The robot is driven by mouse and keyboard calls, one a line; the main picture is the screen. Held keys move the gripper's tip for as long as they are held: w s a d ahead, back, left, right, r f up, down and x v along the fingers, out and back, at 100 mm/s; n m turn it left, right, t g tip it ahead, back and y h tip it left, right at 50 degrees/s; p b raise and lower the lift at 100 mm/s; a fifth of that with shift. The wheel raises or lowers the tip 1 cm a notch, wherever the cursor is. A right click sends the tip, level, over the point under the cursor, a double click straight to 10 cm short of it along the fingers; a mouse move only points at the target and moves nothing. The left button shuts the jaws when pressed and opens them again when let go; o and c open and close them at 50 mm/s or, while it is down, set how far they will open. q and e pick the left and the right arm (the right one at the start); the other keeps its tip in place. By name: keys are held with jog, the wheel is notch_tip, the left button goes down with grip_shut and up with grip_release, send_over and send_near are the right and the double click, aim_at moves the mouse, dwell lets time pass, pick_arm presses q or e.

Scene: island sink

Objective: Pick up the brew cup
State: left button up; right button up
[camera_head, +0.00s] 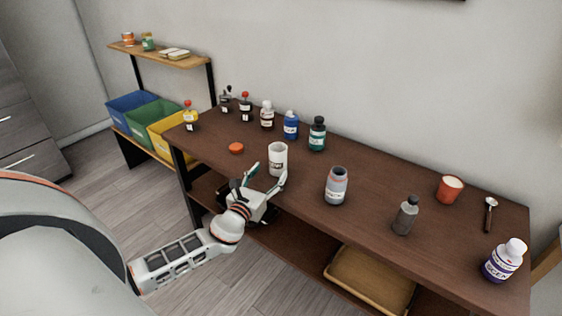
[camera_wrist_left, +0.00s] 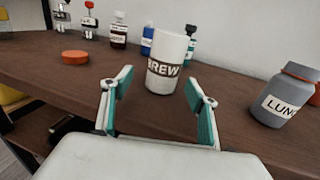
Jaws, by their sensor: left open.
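The brew cup (camera_head: 278,159) is a white upright cup with a dark label band, standing near the front edge of the brown table. In the left wrist view the brew cup (camera_wrist_left: 167,62) reads "BREW" and stands just beyond the fingertips, between them and slightly right of the middle. My left gripper (camera_head: 267,174) is open and empty, with its fingers spread toward the cup. In the left wrist view the left gripper (camera_wrist_left: 160,85) shows two teal-padded fingers wide apart. My right gripper is not in view.
A blue bottle (camera_head: 291,126) and green bottle (camera_head: 317,134) stand behind. A grey bottle (camera_head: 406,216) and orange cup (camera_head: 449,189) are further right on the table (camera_head: 380,180).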

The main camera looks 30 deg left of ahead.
aim_at(274, 167)
pick_arm(q)
jog(key=shift+w+d+r, duration=0.1)
jog(key=shift+w+r, duration=0.15)
jog(key=shift+w, duration=0.4)
jog(key=w, duration=0.4)
jog(key=shift+w+a+r, duration=0.1)
jog(key=shift+w+a, duration=0.15)
jog(key=shift+w, duration=0.15)
jog(key=shift+r, duration=0.1)
jog(key=c, duration=1.3)
